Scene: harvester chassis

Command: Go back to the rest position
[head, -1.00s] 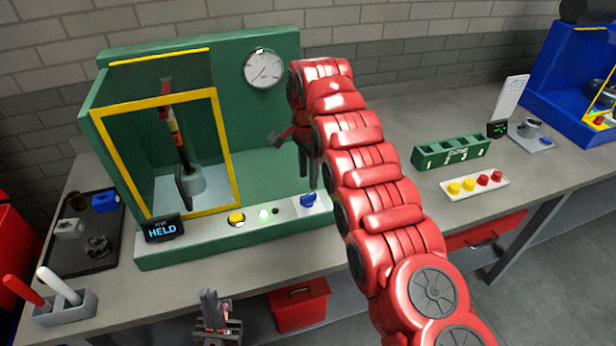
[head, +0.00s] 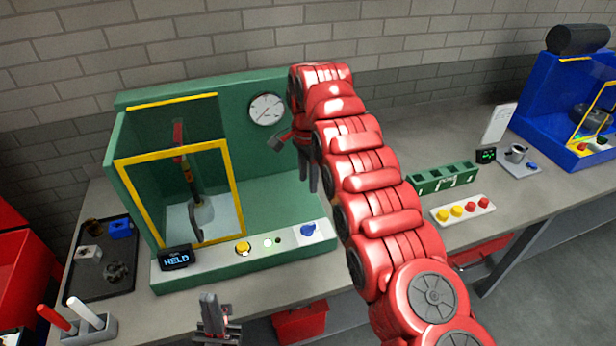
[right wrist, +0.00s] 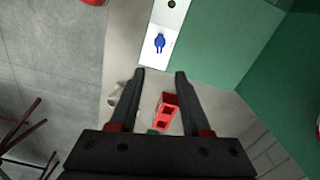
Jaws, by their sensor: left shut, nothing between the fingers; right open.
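My left gripper (head: 212,312) is at the bottom of the head view, in front of the bench edge, shut and empty. My right gripper (head: 308,178) hangs in front of the green test station (head: 270,205), with its red arm reaching in from the lower right. The right wrist view shows its two dark fingers (right wrist: 160,76) apart with nothing gripped. Past the fingertips there is a blue knob (right wrist: 159,43) on a white panel. This knob also shows in the head view (head: 308,229).
The station has a yellow-framed door (head: 236,190), a dial (head: 267,109), a yellow button (head: 242,248) and a display (head: 176,258) reading HELD. A dark parts tray (head: 108,282) lies left. A green rack (head: 442,180), a button strip (head: 463,210) and a blue machine (head: 535,100) stand right.

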